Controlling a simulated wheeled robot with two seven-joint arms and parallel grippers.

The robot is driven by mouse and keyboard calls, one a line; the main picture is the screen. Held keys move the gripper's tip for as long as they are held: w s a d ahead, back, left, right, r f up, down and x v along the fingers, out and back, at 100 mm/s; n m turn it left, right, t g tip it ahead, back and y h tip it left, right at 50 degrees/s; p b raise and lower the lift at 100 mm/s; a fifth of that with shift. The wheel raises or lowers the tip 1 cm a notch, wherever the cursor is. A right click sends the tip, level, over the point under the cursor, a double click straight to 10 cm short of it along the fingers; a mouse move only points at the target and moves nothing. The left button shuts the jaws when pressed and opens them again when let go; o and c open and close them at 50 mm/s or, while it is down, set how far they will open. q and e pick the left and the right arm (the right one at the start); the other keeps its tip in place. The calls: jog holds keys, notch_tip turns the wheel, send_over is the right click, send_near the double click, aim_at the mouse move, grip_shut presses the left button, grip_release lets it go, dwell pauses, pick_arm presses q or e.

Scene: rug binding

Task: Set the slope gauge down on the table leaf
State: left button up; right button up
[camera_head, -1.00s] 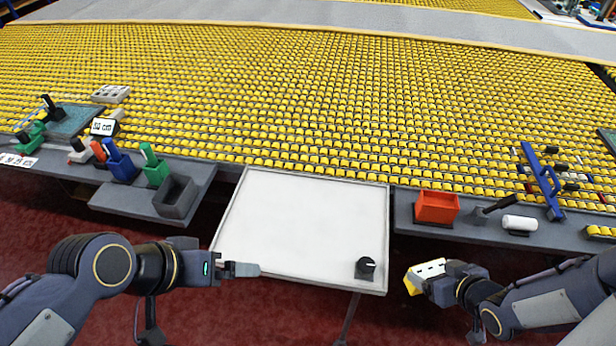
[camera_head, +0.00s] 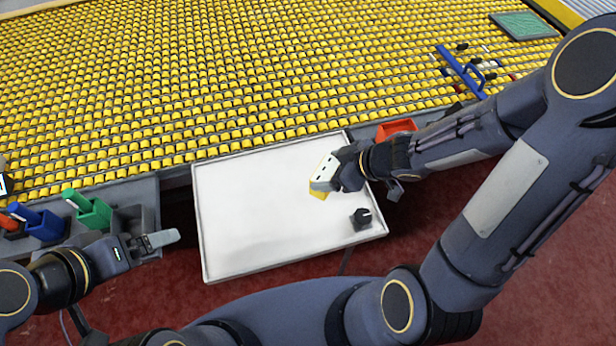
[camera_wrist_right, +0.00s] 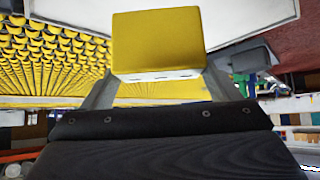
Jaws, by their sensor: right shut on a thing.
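The slope gauge (camera_head: 325,174), a yellow and white block with dark marks, is held in my right gripper (camera_head: 334,180) over the right part of the white table leaf (camera_head: 250,205). In the right wrist view the gauge (camera_wrist_right: 158,42) shows its yellow face between the two fingers. I cannot tell from these views whether it touches the leaf or how high it is above it. My left gripper (camera_head: 160,240) is left of the leaf, over the floor side; its fingers appear close together, with nothing visible in them.
A black knob-like object (camera_head: 361,218) sits at the leaf's near right corner. An orange bin (camera_head: 397,129) is behind my right arm. Green (camera_head: 90,210) and blue (camera_head: 42,224) holders stand at the left. The leaf's left and middle are clear.

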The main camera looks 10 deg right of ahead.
aim_at(318, 169)
jog(key=w+f+b, duration=0.1)
jog(key=w+a+f+b, duration=0.1)
jog(key=f, duration=0.1)
jog(key=w+f+b, duration=0.1)
jog(key=w, duration=0.1)
jog(key=shift+a+f, duration=0.4)
jog(key=f+b, duration=0.1)
jog(key=w+f, duration=0.1)
jog(key=f, duration=0.1)
jog(key=f+b, duration=0.1)
jog(key=shift+w+a+f+b, duration=0.3)
jog(key=shift+f+b, duration=0.05)
jog(key=shift+f, duration=0.05)
jog(key=shift+r, duration=0.1)
jog(key=o, duration=0.9)
